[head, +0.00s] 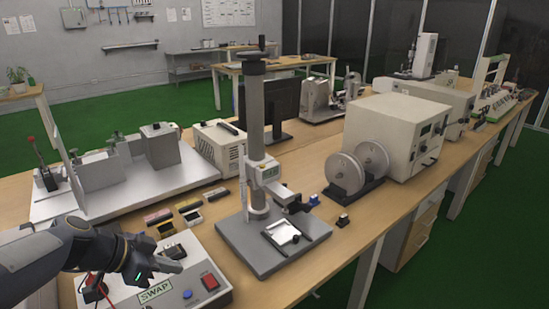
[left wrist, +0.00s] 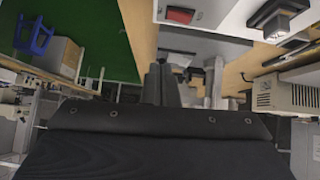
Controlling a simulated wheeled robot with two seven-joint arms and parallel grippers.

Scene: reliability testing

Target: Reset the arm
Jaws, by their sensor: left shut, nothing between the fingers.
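My left arm (head: 45,258) reaches in from the left edge of the head view. Its dark left gripper (head: 172,264) is over the grey SWAP box (head: 222,290). In the left wrist view the two dark fingers of this gripper (left wrist: 161,84) are together, with nothing held. The box has a red switch (head: 208,281), a blue button (head: 187,294) and a green SWAP label (head: 155,292). The red switch also shows in the left wrist view (left wrist: 180,16). I cannot tell whether the gripper touches the box. My right gripper is in neither view.
A column test stand (head: 258,160) stands right of the box. Small coloured blocks (head: 158,217) lie behind the box. A long metal fixture (head: 100,175) is at the back left. A beige machine (head: 395,135) and disc rollers (head: 347,172) stand farther right.

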